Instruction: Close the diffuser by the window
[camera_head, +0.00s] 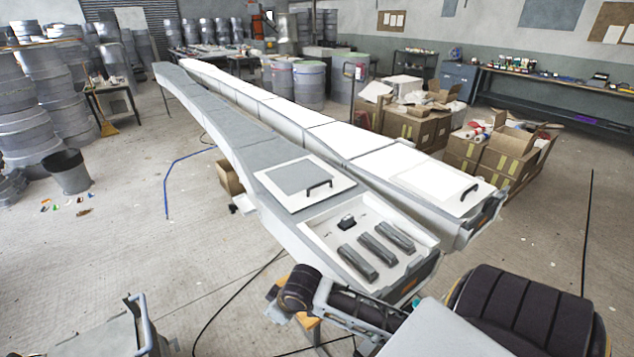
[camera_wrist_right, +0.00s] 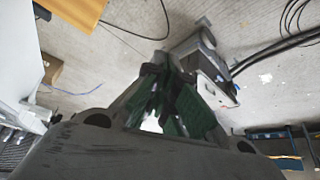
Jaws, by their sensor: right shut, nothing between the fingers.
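Two long, narrow moulds run side by side in the head view, a grey one (camera_head: 230,125) and a white one (camera_head: 305,120). The grey one's near end has an open recess (camera_head: 318,228) holding several grey bars and a small black part. A square lid panel (camera_head: 295,178) with a black handle (camera_head: 319,187) lies behind the recess. The white one has a similar panel with a handle (camera_head: 469,192), lying flat. I cannot tell which is the diffuser; no window shows. My right gripper (camera_wrist_right: 165,75), with green finger pads, is shut and empty in the wrist view. My left gripper is out of view.
Cardboard boxes (camera_head: 430,120) stand right of the moulds. Drums (camera_head: 305,84) stand behind, and stacked drums (camera_head: 50,95) at far left. A dark bucket (camera_head: 68,172) stands on the floor at left. Black cables and a blue line (camera_head: 167,185) cross the mostly open floor.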

